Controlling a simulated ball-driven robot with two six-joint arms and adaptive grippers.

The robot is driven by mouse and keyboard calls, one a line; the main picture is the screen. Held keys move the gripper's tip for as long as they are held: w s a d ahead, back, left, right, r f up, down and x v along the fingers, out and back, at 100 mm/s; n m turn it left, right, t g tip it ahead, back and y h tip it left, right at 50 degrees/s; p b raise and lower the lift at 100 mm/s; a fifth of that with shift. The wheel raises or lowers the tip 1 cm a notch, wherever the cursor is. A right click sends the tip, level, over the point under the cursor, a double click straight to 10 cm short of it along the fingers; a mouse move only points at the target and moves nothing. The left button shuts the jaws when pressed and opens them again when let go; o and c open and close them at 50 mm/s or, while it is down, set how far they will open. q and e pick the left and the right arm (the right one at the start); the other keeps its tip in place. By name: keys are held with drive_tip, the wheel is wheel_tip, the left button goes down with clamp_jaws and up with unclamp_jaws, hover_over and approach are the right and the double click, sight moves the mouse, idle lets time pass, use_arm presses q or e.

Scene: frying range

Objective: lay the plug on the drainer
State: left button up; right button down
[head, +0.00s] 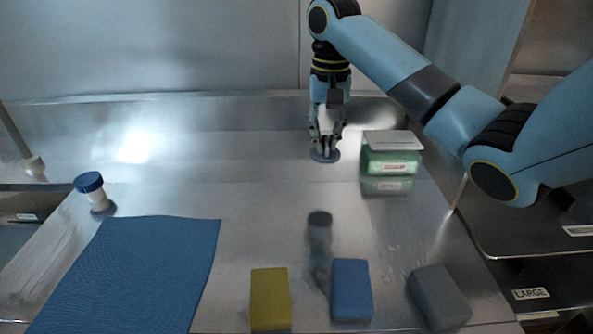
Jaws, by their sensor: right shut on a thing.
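My right gripper (325,148) points down at the back middle of the steel worktop. It is shut on the plug (324,157), a small dark grey disc under its fingertips. The fingers hide part of the disc, and I cannot tell whether it touches the steel. No rack-like drainer can be made out. A flat blue mat (140,275) with a fine texture lies at the lower left, well apart from the plug; I cannot tell if it is the drainer. My left gripper is not in view.
A green tub (390,162) with a white lid stands just right of the gripper. A yellow block (270,299), blue block (351,290) and grey block (438,297) lie near the front. A white blue-capped bottle (92,188) stands left. The middle-left steel is clear.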

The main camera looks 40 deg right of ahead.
drive_tip(key=w+d+f, duration=0.1)
drive_tip(key=w, duration=0.1)
drive_tip(key=w+d+f, duration=0.1)
drive_tip(key=w, duration=0.1)
drive_tip(key=w+d+f, duration=0.1)
drive_tip(key=w+f, duration=0.1)
drive_tip(key=shift+w+d+f, duration=0.1)
drive_tip(key=shift+w, duration=0.2)
drive_tip(key=shift+w+d+f+b, duration=0.2)
drive_tip(key=shift+w+f+b, duration=0.1)
drive_tip(key=shift+w+f, duration=0.1)
wheel_tip(320, 180, down, 3)
drive_tip(key=shift+f, duration=0.15)
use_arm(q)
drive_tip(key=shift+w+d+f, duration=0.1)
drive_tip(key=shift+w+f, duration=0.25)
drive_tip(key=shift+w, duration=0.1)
use_arm(e)
drive_tip(key=shift+f, duration=0.25)
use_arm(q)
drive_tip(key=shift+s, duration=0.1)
use_arm(e)
drive_tip(key=shift+f, duration=0.1)
drive_tip(key=c, duration=1.4)
unclamp_jaws()
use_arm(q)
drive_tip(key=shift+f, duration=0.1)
use_arm(e)
wheel_tip(320, 180, up, 12)
